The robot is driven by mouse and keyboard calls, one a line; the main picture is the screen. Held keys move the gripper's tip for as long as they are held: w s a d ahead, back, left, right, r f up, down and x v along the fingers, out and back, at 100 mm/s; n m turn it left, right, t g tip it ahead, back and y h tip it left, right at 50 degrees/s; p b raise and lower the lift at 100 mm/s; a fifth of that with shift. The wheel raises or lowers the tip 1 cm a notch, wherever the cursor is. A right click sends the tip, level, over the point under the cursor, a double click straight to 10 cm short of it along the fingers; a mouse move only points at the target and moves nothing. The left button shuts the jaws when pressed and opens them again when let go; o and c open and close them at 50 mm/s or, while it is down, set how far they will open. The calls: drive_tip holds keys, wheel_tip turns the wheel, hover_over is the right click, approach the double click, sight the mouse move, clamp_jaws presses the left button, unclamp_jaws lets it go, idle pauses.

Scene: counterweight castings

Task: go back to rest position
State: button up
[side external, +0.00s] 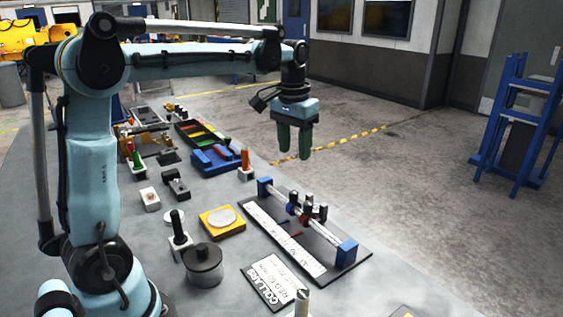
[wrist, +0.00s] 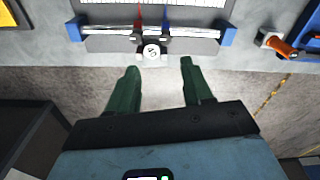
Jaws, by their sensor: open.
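My gripper (side external: 294,152) hangs high above the table's right edge, with its two green fingers pointing down and apart. In the wrist view the fingers (wrist: 159,68) are spread with nothing between them. The rail fixture (side external: 330,247) lies on the table below and to the right, apart from my gripper. It has a metal rod between blue end blocks, with several dark weights on the rod. The fixture also shows at the top of the wrist view (wrist: 190,37), where a round pale-faced weight (wrist: 151,51) sits beyond the fingertips.
The grey table (side external: 120,225) carries a yellow block with a pale disc (side external: 222,218), a dark lidded pot (side external: 203,266), a lettered plate (side external: 268,282) and a blue fixture (side external: 215,162). An orange-handled piece (wrist: 277,45) shows in the wrist view. Air around my gripper is clear.

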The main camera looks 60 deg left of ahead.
drive_tip(key=s+d+f+m+t, duration=0.2)
drive_tip(key=s+d+f+t, duration=0.4)
drive_tip(key=s+d, duration=0.3)
drive_tip(key=s, duration=0.3)
drive_tip(key=shift+s+d+f+m, duration=0.2)
drive_tip(key=shift+s+m, duration=0.05)
drive_tip(key=shift+m, duration=0.05)
